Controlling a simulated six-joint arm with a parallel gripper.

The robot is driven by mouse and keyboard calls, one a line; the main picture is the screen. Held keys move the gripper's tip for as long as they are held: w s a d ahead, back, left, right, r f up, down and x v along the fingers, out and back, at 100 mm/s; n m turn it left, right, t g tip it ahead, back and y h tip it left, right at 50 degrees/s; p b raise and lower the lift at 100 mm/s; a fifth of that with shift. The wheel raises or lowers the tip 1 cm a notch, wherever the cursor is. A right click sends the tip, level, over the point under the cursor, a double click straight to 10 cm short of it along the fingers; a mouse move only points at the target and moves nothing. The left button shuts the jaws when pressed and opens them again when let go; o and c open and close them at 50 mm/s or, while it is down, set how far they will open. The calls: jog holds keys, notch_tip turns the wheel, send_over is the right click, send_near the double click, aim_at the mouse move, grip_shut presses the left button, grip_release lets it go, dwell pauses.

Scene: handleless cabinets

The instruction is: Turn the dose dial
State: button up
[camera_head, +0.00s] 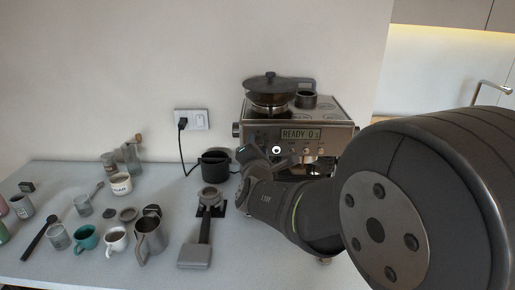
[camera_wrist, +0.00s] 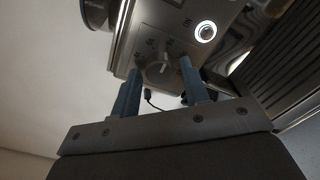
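The espresso machine (camera_head: 253,131) stands at the back of the counter, its display (camera_head: 301,134) reading "READY 0 s". In the wrist view, a small round dial (camera_wrist: 155,71) with a pale pointer mark sits on the machine's metal front panel (camera_wrist: 156,22), with small printed marks around it. My gripper (camera_wrist: 159,67) is open, with one blue finger on each side of the dial. Gaps show between the dial and both fingers; I cannot tell how far the tips are from the panel. In the head view my gripper (camera_head: 247,155) is at the machine's lower left front and hides the dial.
A lit round button (camera_wrist: 205,32) is right of the dial. A black container (camera_head: 215,163) and a portafilter (camera_head: 208,222) are left of my gripper. A metal pitcher (camera_head: 150,238), a teal mug (camera_head: 87,238) and a white mug (camera_head: 116,241) stand farther left. A cable runs to the wall outlet (camera_head: 192,120).

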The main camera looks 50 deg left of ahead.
jog(key=shift+o, duration=0.4)
jog(key=v, duration=1.7)
jog(key=shift+d, duration=0.2)
jog(key=shift+s+a+r, duration=0.1)
jog(key=x, duration=1.7)
jog(key=v, duration=1.8)
jog(key=w+a+n, duration=0.9)
jog(key=w+a, duration=0.3)
jog(key=shift+w+a, duration=0.15)
jog(key=shift+w, duration=0.05)
